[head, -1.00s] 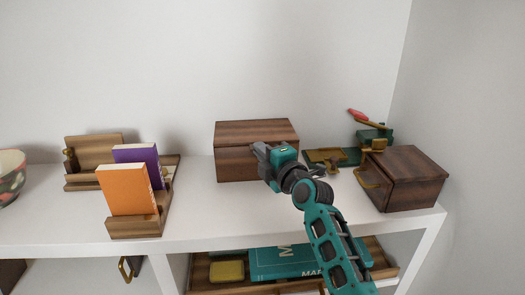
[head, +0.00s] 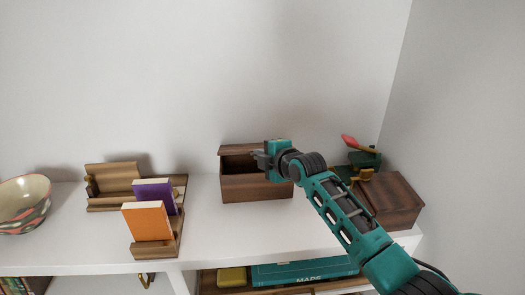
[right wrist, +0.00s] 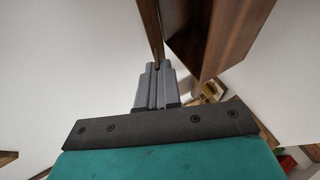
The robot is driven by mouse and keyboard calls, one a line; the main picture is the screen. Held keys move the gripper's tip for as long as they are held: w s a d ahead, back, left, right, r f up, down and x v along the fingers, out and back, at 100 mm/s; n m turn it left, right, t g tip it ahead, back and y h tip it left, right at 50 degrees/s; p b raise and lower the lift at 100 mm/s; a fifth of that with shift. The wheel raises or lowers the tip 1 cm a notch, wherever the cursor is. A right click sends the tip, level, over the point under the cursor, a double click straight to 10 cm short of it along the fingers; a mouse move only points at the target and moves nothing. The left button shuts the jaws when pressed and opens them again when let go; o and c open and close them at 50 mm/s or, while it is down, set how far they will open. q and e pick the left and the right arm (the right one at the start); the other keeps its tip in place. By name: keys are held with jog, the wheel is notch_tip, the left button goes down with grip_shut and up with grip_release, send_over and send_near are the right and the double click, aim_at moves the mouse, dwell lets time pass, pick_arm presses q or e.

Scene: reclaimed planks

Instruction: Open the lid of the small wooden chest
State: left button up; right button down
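The small wooden chest (head: 256,188) stands on the white shelf, dark brown with a plank grain. Its lid (head: 236,149) is partly raised, with a dark gap between it and the body. My right gripper (head: 262,159) is at the lid's front edge, towards the right. In the right wrist view the lid (right wrist: 150,25) shows as a thin board with its edge between the close-set fingertips of the gripper (right wrist: 157,70). The chest body (right wrist: 215,35) stands apart from it to the right. The chest's inside is hidden. My left gripper is out of view.
To the left are a wooden holder with an orange book (head: 147,222) and a purple book (head: 155,194), and a patterned bowl (head: 24,204).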

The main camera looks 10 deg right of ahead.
jog(key=shift+w+r+g+p, duration=0.35)
jog(key=shift+r+p, duration=0.2)
jog(key=shift+r, duration=0.15)
jog(key=shift+w+r+g+p, duration=0.35)
jog(key=shift+r+p, duration=0.15)
jog(key=shift+r, duration=0.2)
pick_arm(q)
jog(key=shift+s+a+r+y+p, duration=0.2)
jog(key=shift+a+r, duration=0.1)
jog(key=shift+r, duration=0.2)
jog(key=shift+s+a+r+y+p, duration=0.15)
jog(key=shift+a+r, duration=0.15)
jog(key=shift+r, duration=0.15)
pick_arm(e)
jog(key=shift+w+r+m+g+h, duration=0.25)
jog(key=shift+r+m+g+h, duration=0.05)
jog(key=c, duration=1.3)
grip_release()
jog(key=shift+s+d+r, duration=0.2)
jog(key=shift+s+r, duration=0.1)
jog(key=shift+s, duration=0.1)
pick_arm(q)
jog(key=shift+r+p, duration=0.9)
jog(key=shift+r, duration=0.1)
pick_arm(e)
jog(key=shift+v, duration=5.85)
